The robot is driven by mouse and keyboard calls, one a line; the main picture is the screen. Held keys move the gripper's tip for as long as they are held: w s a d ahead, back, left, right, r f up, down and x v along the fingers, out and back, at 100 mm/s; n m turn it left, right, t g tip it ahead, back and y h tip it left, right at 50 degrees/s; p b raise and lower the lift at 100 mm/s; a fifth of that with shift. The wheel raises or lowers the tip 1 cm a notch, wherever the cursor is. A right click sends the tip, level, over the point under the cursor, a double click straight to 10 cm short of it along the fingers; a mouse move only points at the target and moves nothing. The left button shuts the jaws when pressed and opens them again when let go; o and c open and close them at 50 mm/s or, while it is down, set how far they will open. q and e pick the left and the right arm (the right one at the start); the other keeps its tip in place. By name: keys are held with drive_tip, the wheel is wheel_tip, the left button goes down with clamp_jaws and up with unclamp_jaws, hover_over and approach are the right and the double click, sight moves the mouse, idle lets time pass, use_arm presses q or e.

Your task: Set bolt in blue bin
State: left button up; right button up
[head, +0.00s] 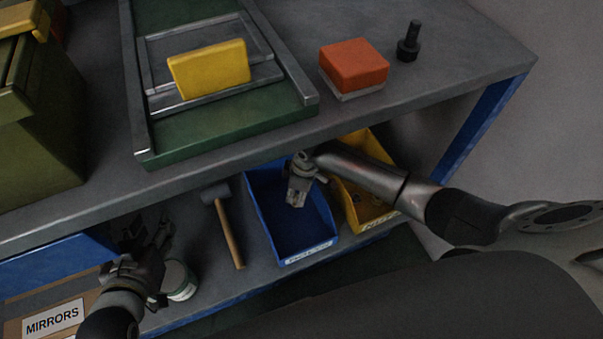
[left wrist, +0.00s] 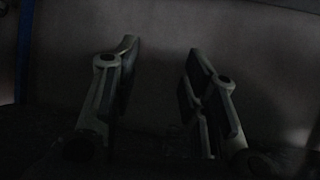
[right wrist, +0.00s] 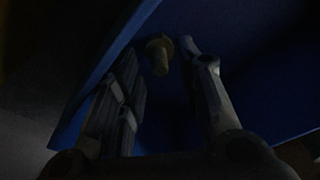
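The blue bin (head: 318,229) stands on the lower shelf, its front label facing me. My right gripper (head: 297,193) points down into the blue bin. In the right wrist view a small brownish bolt (right wrist: 159,58) shows between and beyond the parted fingertips of my right gripper (right wrist: 160,65), against the blue bin wall (right wrist: 235,45). I cannot tell whether the bolt touches the bin floor. A dark bolt (head: 408,42) stands head-down on the upper bench. My left gripper (head: 150,245) is open and empty over the lower shelf; its fingers are apart in the left wrist view (left wrist: 160,75).
A yellow bin (head: 372,205) stands right of the blue one. A hammer (head: 228,230), a can (head: 178,280) and a MIRRORS box (head: 50,318) are to the left. The bench top above holds an orange block (head: 353,64), a yellow block (head: 208,70) and a green tray (head: 230,126).

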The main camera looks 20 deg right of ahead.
sight(297, 195)
drive_tip(key=r, duration=0.2)
drive_tip(key=r+p, duration=0.1)
drive_tip(key=shift+s+d+r, duration=0.15)
drive_tip(key=shift+d+r, duration=0.05)
drive_tip(key=shift+r, duration=0.15)
wheel_tip(297, 195, up, 6)
drive_tip(key=p, duration=0.2)
drive_tip(key=s+a+m+t+y, duration=0.15)
drive_tip(key=s+a, duration=0.35)
drive_tip(key=s, duration=0.5)
use_arm(q)
drive_tip(key=s+a+f+g+y, duration=0.1)
drive_tip(key=s+a+f+g, duration=0.1)
drive_tip(key=s, duration=0.4)
drive_tip(key=s+a+f+g+y, duration=0.1)
drive_tip(key=s+a+f+g, duration=0.1)
drive_tip(key=s+f+g, duration=0.2)
drive_tip(key=s+g, duration=0.2)
drive_tip(key=s, duration=0.1)
drive_tip(key=shift+s+a+f, duration=0.2)
drive_tip(key=shift+a+f, duration=0.15)
use_arm(e)
drive_tip(key=s+d+r+m+t+h, duration=0.1)
drive_tip(key=s+d+r+m+h, duration=0.1)
drive_tip(key=s+d+r+m, duration=0.2)
drive_tip(key=s+d+m, duration=0.3)
drive_tip(key=s+d, duration=0.1)
drive_tip(key=s, duration=0.3)
drive_tip(key=shift+s+d+r, duration=0.35)
drive_tip(key=shift+s, duration=0.05)
